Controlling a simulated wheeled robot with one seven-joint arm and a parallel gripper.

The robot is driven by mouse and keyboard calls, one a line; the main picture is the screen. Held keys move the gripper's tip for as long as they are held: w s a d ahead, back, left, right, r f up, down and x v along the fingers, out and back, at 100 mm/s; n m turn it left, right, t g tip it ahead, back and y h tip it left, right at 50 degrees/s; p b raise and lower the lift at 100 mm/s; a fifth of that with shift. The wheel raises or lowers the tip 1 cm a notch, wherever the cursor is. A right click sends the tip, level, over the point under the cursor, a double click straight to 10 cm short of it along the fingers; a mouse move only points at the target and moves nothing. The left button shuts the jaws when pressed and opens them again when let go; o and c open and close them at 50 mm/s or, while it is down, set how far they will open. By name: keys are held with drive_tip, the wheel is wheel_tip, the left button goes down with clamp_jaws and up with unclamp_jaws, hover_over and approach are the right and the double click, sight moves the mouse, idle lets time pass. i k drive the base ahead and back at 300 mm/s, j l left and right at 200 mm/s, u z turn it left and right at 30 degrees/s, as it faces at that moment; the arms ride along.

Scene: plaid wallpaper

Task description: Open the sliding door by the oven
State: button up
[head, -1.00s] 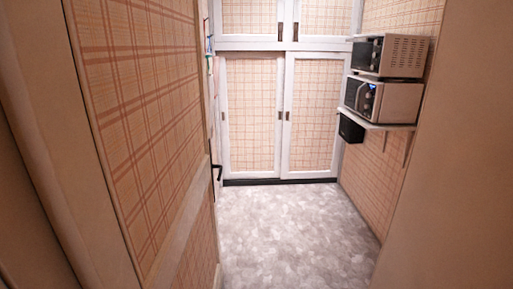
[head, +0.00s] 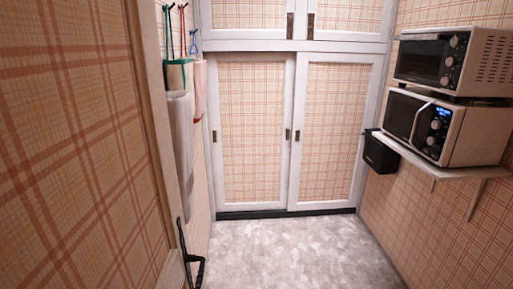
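The closet at the back has two large lower sliding doors with white frames and plaid panels. The left sliding door (head: 252,130) and the right sliding door (head: 334,130) are both shut, meeting at the middle. The right door is the one nearer the ovens. The upper oven (head: 455,60) and the lower oven (head: 447,125) with a lit display sit stacked at the right wall. My gripper is not in view.
A white shelf (head: 455,171) with brackets sticks out from the right wall. A black box (head: 381,152) hangs by it. Bags (head: 180,120) hang on the left wall. The grey floor (head: 295,250) is clear.

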sight(336, 94)
drive_tip(key=i, duration=2.3)
drive_tip(key=i+j, duration=0.1)
drive_tip(key=i, duration=2.2)
drive_tip(key=l+z, duration=0.05)
drive_tip(key=l, duration=0.05)
